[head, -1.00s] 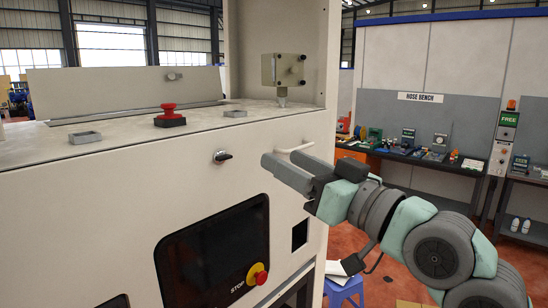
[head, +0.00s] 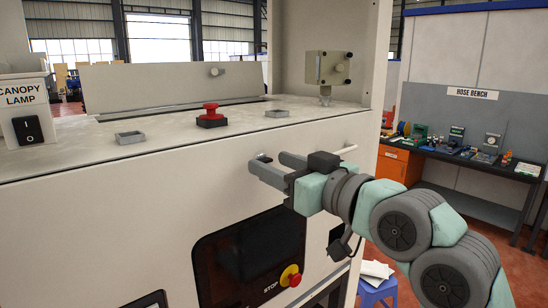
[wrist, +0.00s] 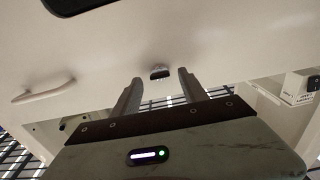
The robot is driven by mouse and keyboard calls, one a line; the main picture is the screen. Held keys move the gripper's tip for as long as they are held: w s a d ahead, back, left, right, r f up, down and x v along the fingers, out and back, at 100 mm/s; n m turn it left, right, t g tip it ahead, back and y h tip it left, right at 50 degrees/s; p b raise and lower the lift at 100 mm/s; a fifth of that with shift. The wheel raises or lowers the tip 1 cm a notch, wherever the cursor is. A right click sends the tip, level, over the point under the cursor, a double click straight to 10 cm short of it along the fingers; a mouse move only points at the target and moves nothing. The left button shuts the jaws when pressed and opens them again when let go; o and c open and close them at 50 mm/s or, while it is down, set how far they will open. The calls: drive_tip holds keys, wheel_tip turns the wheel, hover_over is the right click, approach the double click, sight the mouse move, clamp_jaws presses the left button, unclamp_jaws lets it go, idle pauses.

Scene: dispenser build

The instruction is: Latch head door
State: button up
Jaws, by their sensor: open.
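The white head door is the large front panel (head: 140,220) of the machine. A small dark turn latch (head: 262,157) sits near its top edge, partly hidden by my gripper in the head view. My gripper (head: 268,163) is open and empty, with its fingers pointing at the panel by the latch. In the wrist view the latch (wrist: 160,73) shows between and just beyond the two fingertips (wrist: 158,78). I cannot tell whether they touch it. A white bar handle (head: 345,150) on the panel is right of my gripper, and it also shows in the wrist view (wrist: 44,92).
A red mushroom button (head: 210,115) and grey square frames (head: 129,137) are on the ledge above. A dark screen (head: 250,255) and a yellow-red stop button (head: 290,276) are below. A canopy lamp switch box (head: 25,110) stands at left. A bench (head: 450,155) is far right.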

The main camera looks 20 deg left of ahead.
drive_tip(key=shift+w+a, duration=0.2)
drive_tip(key=shift+a, duration=0.15)
drive_tip(key=shift+c, duration=0.2)
clamp_jaws()
